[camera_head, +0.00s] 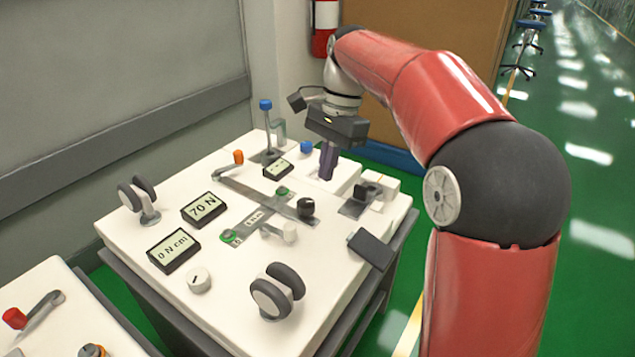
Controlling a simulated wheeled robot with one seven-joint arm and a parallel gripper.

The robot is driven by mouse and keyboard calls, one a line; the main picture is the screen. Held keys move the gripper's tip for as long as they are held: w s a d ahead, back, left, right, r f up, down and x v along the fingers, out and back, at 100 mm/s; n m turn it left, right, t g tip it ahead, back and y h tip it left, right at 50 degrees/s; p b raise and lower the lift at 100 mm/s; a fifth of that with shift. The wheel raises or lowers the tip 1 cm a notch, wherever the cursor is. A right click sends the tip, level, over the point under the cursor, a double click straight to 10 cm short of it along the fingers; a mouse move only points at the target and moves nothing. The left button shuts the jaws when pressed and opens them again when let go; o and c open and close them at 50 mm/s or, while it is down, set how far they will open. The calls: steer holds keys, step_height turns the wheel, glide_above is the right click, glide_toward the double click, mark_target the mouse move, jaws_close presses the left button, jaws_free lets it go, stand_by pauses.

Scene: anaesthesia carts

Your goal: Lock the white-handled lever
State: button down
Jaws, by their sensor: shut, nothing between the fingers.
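The white-handled lever shows its white knob (290,232) near the middle of the white cart top, beside a grey metal plate with a small display and green markers. Whether it is locked cannot be told from this view. My gripper (327,176) hangs pointing down over the back right part of the cart, behind and to the right of the white knob and apart from it. Its dark purple fingers are closed together with nothing between them.
A black knob (306,207) stands just behind the white one. A blue-topped lever (266,105), an orange-handled lever (238,157) and a 70 N display (204,209) share the cart top (230,290). Grey twin wheels (277,292) stand at the front. A second cart (60,325) is at lower left.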

mark_target(277, 230)
steer(key=b+x, duration=0.1)
steer(key=x, duration=0.8)
steer(key=shift+b, duration=0.4)
steer(key=shift+s+a+r, duration=0.2)
steer(key=shift+s+a, duration=0.7)
steer(key=shift+a, duration=0.2)
steer(key=shift+s+a, duration=0.35)
steer(key=shift+a, duration=0.1)
